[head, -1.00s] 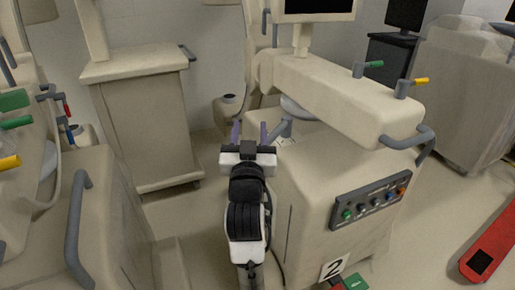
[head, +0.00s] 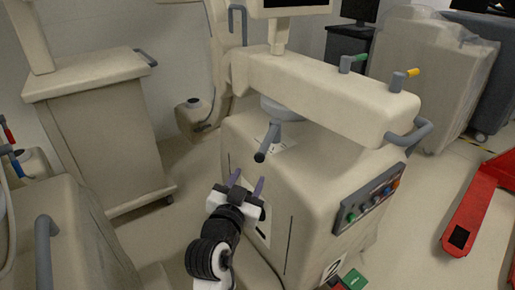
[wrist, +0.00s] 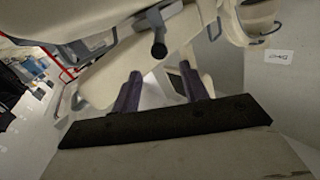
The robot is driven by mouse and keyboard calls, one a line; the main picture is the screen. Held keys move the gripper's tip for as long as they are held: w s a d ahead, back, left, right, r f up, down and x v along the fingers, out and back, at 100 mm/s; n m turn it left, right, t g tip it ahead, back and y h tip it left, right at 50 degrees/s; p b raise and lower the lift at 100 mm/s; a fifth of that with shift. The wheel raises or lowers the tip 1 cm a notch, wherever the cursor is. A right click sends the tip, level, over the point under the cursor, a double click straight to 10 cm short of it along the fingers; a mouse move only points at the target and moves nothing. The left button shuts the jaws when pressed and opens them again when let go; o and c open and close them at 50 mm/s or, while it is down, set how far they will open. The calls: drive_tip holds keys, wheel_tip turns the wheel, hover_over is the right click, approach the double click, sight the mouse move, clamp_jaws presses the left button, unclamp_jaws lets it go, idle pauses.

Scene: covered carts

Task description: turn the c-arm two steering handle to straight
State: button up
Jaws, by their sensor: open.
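The c-arm two cart (head: 245,135) is the cream cart with a "2" label (head: 332,268) low on its corner. Its steering handle (head: 268,143) is a grey bar with a dark round end, sticking out toward the lower left from under the beam, below a grey disc (head: 285,108). It also shows in the wrist view, where the handle (wrist: 157,38) has its dark end facing the camera. My gripper (head: 247,180) is open and empty, its purple fingers pointing up just below the handle end. In the wrist view, my gripper (wrist: 159,72) has the handle beyond its fingertips, between them, apart from both.
A control panel (head: 370,199) with coloured knobs is on the cart's right side. Green (head: 353,62) and yellow (head: 405,78) levers stand on the beam. Another cream cart (head: 95,130) is at left. A red pallet jack (head: 478,205) lies right. Floor between the carts is clear.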

sight(263, 150)
drive_tip(key=p+x, duration=0.2)
drive_tip(key=x, duration=1.1)
drive_tip(key=shift+p, duration=0.35)
clamp_jaws()
